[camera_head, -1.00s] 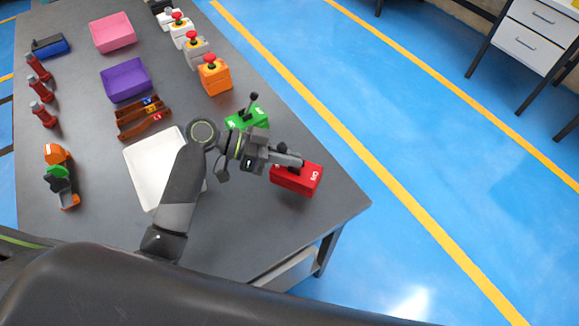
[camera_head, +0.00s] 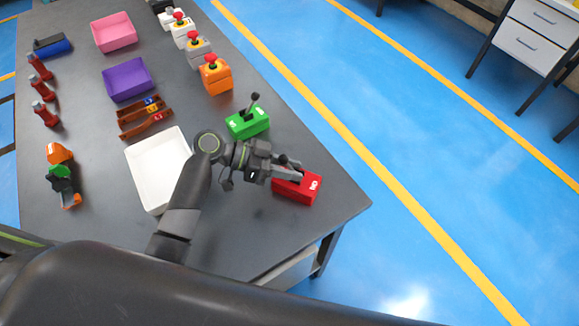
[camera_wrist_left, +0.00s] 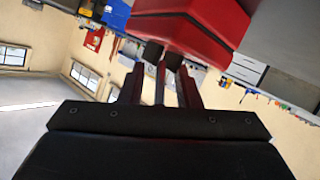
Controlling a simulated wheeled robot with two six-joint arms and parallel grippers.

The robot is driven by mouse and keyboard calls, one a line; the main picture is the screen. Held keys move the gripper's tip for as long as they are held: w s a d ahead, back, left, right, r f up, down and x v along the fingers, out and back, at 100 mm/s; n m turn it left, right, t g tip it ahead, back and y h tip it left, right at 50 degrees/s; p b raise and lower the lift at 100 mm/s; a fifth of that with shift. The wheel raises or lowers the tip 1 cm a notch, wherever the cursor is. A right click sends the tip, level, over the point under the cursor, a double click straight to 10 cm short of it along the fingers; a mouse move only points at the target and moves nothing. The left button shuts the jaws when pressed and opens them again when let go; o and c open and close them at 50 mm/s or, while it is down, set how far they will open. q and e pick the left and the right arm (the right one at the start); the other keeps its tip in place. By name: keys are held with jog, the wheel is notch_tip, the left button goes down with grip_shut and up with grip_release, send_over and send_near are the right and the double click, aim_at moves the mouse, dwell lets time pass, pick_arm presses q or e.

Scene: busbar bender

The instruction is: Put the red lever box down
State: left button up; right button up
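The red lever box (camera_head: 298,187) is near the right front edge of the grey table (camera_head: 235,225) in the head view, with its white label facing up. My left gripper (camera_head: 287,171) reaches it from the left, with its fingers closed at the lever on top. In the left wrist view the red box (camera_wrist_left: 192,24) fills the top centre, just past the fingertips (camera_wrist_left: 163,55), which close around a dark part that seems to be the lever. I cannot tell whether its underside touches the table. My right gripper is in neither view.
A green lever box (camera_head: 247,122) stands just behind my left gripper. A white tray (camera_head: 158,170) lies to the left, under my arm. An orange button box (camera_head: 216,76) is farther back. Bare table surrounds the red box, with the table's edge close on its right.

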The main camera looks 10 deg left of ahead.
pick_arm(q)
jog(key=shift+r, duration=0.15)
jog(key=shift+a, duration=0.35)
jog(key=b+v, duration=0.3)
jog(key=v, duration=0.8)
jog(key=shift+b, duration=0.4)
jog(key=shift+a+r, duration=0.15)
jog(key=shift+r, duration=0.1)
